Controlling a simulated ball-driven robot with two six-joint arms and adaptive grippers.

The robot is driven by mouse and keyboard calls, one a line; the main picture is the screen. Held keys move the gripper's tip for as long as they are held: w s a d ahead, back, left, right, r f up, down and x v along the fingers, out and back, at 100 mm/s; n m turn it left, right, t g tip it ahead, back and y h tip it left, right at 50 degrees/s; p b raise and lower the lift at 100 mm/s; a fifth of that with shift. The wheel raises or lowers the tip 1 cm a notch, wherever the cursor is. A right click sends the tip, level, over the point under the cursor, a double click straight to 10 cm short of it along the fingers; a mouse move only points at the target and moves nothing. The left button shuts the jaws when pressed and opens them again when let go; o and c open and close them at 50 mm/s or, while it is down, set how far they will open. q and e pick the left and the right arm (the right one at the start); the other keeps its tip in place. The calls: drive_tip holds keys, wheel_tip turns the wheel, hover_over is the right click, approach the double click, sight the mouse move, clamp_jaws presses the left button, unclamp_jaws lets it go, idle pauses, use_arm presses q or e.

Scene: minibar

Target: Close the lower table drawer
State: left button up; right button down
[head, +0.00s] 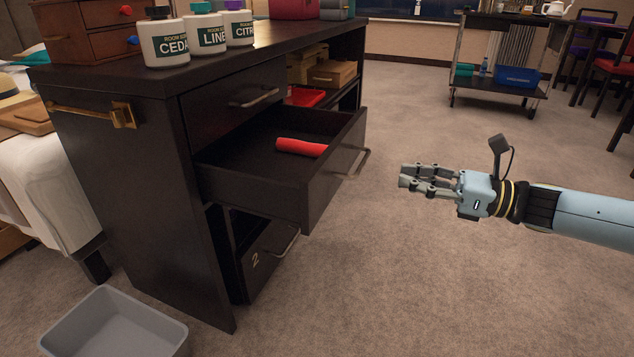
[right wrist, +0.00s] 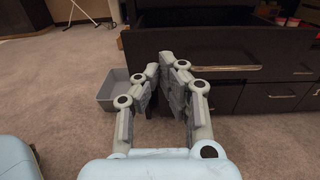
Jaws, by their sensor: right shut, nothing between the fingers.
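The dark table (head: 130,170) has an open drawer (head: 333,183) below a shut upper drawer (head: 235,105). The open drawer sticks far out, with a bar handle (head: 358,163) on its front and a red rolled item (head: 301,147) inside. My right gripper (head: 408,175) is to the right of the drawer front, apart from it, with its fingers shut and empty, pointing left toward the handle. In the right wrist view, the drawer front (right wrist: 185,50) and its handle (right wrist: 225,69) lie beyond the fingertips (right wrist: 160,62). My left gripper is out of view.
A lower front marked 2 (head: 268,262) sits under the open drawer, with its own handle. A grey bin (head: 115,325) stands on the floor at the lower left. Labelled bottles (head: 165,43) stand on the tabletop. The carpet (head: 430,270) around my right arm is clear.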

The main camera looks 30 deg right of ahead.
drive_tip(key=b, duration=0.4)
approach(326, 164)
drive_tip(key=x, duration=0.3)
drive_tip(key=b+x, duration=0.1)
drive_tip(key=x, duration=0.2)
drive_tip(key=shift+a, duration=0.15)
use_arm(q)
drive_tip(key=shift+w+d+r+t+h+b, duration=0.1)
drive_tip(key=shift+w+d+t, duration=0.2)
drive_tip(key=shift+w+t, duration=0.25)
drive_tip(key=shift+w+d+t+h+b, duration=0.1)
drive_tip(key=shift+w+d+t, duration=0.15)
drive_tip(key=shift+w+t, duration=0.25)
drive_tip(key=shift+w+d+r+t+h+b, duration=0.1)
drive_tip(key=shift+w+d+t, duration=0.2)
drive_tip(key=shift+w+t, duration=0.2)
use_arm(e)
drive_tip(key=shift+w+a+r, duration=0.1)
drive_tip(key=shift+w+a, duration=0.3)
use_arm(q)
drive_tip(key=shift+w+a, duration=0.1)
